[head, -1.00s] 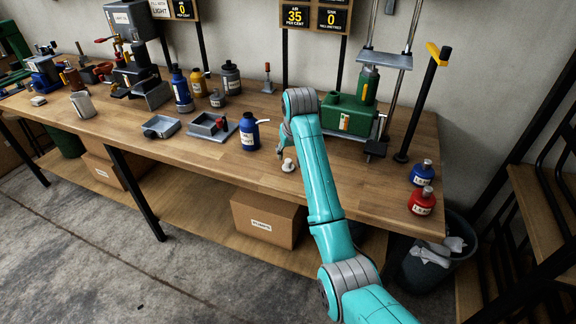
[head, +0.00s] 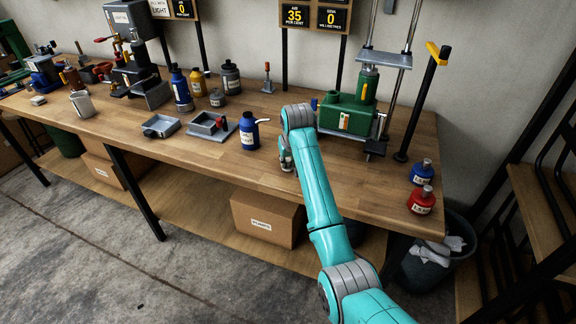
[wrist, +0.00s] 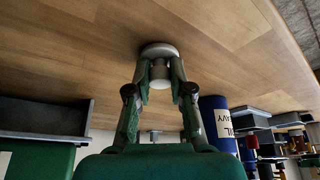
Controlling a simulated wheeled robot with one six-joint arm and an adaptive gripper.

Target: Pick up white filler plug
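The white filler plug (wrist: 159,72) stands on the wooden bench, with a wide round disc against the wood and a narrower stem facing my gripper. My gripper (wrist: 160,86) is low over it, with one finger on each side of the stem. The fingers look open, with narrow gaps to the stem; contact is hard to make out. In the head view, my gripper (head: 286,162) is at the bench top, left of my arm, and it mostly hides the plug.
A blue bottle (head: 249,132) stands close by on the left, beside a grey tray (head: 208,126). A green machine (head: 345,115) stands behind on the right. Blue (head: 422,172) and red (head: 421,200) bottles stand at the right end. Bench wood in front is clear.

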